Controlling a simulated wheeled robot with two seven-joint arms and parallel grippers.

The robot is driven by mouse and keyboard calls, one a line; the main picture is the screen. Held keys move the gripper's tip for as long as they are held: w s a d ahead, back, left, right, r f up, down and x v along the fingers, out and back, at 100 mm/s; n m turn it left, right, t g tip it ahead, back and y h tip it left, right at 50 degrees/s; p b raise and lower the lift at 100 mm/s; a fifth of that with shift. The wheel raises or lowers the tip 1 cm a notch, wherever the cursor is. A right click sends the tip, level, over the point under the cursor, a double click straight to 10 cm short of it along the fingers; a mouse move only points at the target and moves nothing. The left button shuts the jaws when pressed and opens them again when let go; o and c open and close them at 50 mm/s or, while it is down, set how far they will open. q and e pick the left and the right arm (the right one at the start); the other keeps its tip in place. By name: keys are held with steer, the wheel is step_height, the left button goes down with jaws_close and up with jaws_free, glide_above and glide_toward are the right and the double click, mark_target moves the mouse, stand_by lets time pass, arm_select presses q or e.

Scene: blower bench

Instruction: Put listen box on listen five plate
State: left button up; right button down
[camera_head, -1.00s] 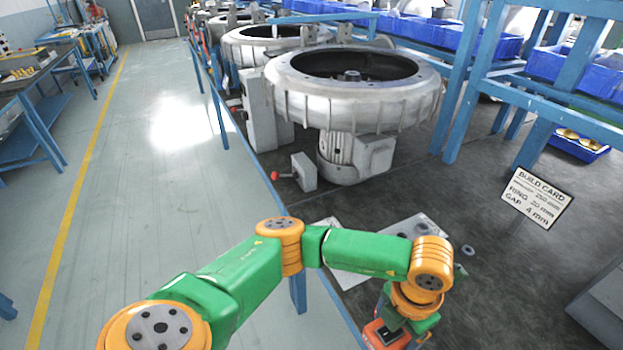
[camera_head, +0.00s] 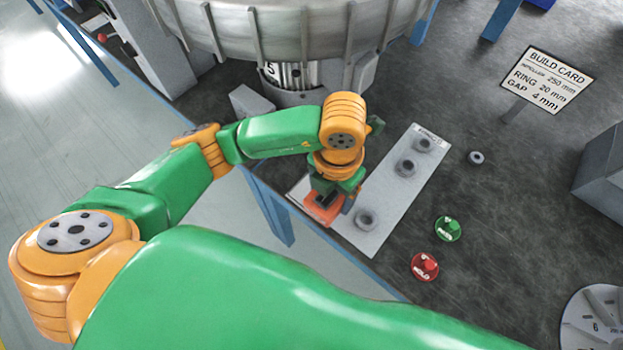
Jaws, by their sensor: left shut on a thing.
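The orange box (camera_head: 317,212) with a dark top, which I take as the listen box, is low over the front edge of the bench. My left gripper (camera_head: 334,196) points down and is shut on it. A pale plate (camera_head: 296,191) shows in part just left of the box, under the arm; its label is hidden, so I cannot tell if it is the listen five plate. I cannot tell whether the box touches the surface below. My right gripper is not in view; a large green arm link of mine crosses the foreground.
A white sheet (camera_head: 387,217) bears several grey rings beside the box. A loose ring (camera_head: 476,158), a green button (camera_head: 448,229) and a red button (camera_head: 425,267) lie to the right. A blower (camera_head: 300,30) marked 5 stands behind. The build card (camera_head: 546,81) stands at right.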

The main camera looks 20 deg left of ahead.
arm_select(q)
steer(key=w+a+f, duration=0.1)
steer(key=f, duration=0.1)
steer(key=w+a+f+b, duration=0.2)
steer(key=w+a+f, duration=0.1)
steer(key=shift+w+a+f, duration=0.1)
steer(key=shift+f, duration=0.25)
steer(key=f, duration=0.2)
steer(key=f+p, duration=0.1)
steer(key=shift+w+a+f, duration=0.2)
steer(key=shift+w+a, duration=0.1)
steer(key=shift+w, duration=0.1)
steer(key=shift+f, duration=0.35)
steer(key=shift+f, duration=0.15)
